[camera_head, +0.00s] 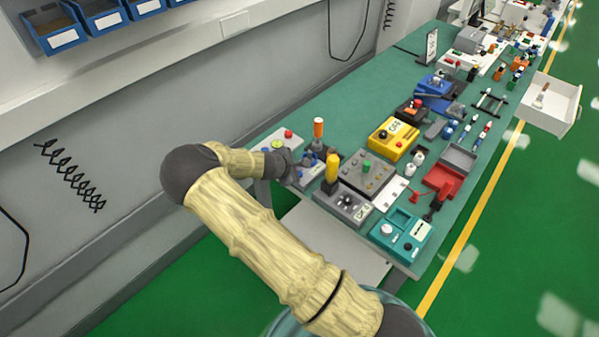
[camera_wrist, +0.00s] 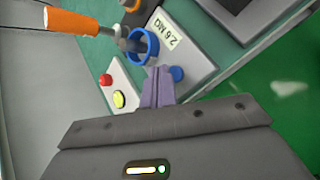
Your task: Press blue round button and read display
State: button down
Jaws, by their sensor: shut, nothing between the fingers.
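In the wrist view, a blue round button (camera_wrist: 177,74) sits on a light grey panel, just right of the tips of my gripper (camera_wrist: 158,82). The fingers are together and empty. They partly overlap the panel beside the button, and I cannot tell whether they touch it. A white display or label (camera_wrist: 169,32) on the same unit is tilted in the picture and appears to read "2.6 MΩ". In the head view, my gripper (camera_head: 287,166) is at the near left end of the green bench, and the blue button cannot be made out there.
An orange-handled tool (camera_wrist: 72,22) stands by a blue ring (camera_wrist: 143,46) close to my fingers. A red button (camera_wrist: 105,80) and a yellow-green button (camera_wrist: 119,99) lie left. A yellow-topped device (camera_head: 332,168) is nearby on the crowded green bench (camera_head: 345,95). Green floor is open at right.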

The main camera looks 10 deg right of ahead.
jog(key=shift+r, duration=0.1)
notch_tip(320, 180, up, 5)
jog(key=p, duration=0.3)
dwell(0.5)
dwell(0.7)
jog(key=s+r+m+g+y, duration=0.1)
jog(key=s+r+m+y, duration=0.1)
jog(key=s+r+m, duration=0.3)
jog(key=s+r+m+g+y, duration=0.1)
jog(key=s+r+m, duration=0.5)
jog(key=s, duration=0.8)
jog(key=s+d+r+m+g+y, duration=0.1)
jog(key=s+r+m+y, duration=0.2)
jog(key=s+r+m, duration=0.3)
jog(key=s+r, duration=0.1)
jog(key=s, duration=0.3)
jog(key=shift+g+y, duration=0.3)
jog(key=shift+y, duration=0.1)
jog(key=shift+w, duration=0.1)
